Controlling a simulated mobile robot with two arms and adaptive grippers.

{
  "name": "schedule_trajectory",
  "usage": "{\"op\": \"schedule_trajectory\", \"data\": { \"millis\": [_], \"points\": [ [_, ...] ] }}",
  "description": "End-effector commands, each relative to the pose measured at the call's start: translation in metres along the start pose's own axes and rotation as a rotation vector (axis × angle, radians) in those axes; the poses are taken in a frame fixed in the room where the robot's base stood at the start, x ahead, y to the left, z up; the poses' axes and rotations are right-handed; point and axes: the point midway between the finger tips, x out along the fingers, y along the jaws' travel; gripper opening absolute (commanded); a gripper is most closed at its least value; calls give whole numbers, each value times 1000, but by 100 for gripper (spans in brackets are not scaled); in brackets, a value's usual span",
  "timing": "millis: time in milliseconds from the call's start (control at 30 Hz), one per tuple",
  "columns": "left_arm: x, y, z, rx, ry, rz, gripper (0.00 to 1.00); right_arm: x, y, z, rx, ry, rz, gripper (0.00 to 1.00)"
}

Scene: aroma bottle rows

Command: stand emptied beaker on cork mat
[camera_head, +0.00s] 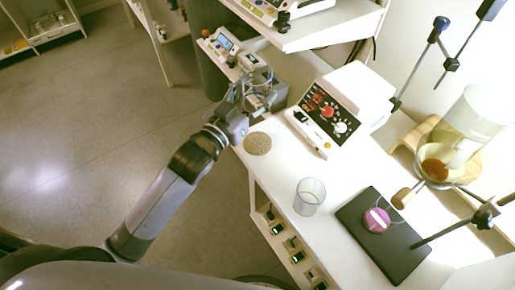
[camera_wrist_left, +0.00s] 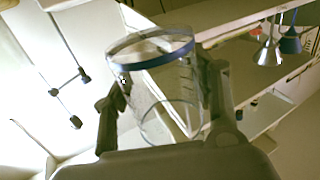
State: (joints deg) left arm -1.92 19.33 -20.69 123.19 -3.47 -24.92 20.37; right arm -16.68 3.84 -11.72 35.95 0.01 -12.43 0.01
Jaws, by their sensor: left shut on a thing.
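A clear glass beaker (camera_wrist_left: 165,85) with a blue rim stands out between the fingers of my left gripper (camera_wrist_left: 166,98) in the left wrist view. The fingers are shut on its sides, and it looks empty. In the head view my left gripper (camera_head: 258,97) is at the table's left edge, just beyond the round cork mat (camera_head: 257,143). The held beaker is hard to make out there against the equipment behind. The cork mat lies flat on the white table, and its visible top is bare. My right gripper is not in view.
Another clear glass vessel (camera_head: 309,197) stands on the white table, left of a black plate (camera_head: 382,236) bearing a purple-topped item (camera_head: 377,220). A control-panel device (camera_head: 334,112) stands right of the mat. A stand-held flask (camera_head: 436,165) is at the right.

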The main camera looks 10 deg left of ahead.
Motion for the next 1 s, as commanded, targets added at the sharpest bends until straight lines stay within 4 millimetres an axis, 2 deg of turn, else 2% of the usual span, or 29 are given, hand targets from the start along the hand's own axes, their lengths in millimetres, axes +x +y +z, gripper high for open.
{"op": "schedule_trajectory", "data": {
  "millis": [33,100,367,467,800,1000],
  "points": [
    [10,-4,7,7,3,9,22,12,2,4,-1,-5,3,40],
    [20,-8,8,5,3,16,22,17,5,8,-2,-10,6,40],
    [36,-18,14,-1,-1,24,22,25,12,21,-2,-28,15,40],
    [36,-18,32,-5,-5,24,22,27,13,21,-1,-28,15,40],
    [36,-18,123,-5,-5,23,22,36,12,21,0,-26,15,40],
    [36,-18,157,-3,0,24,22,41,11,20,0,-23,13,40]
  ]
}}
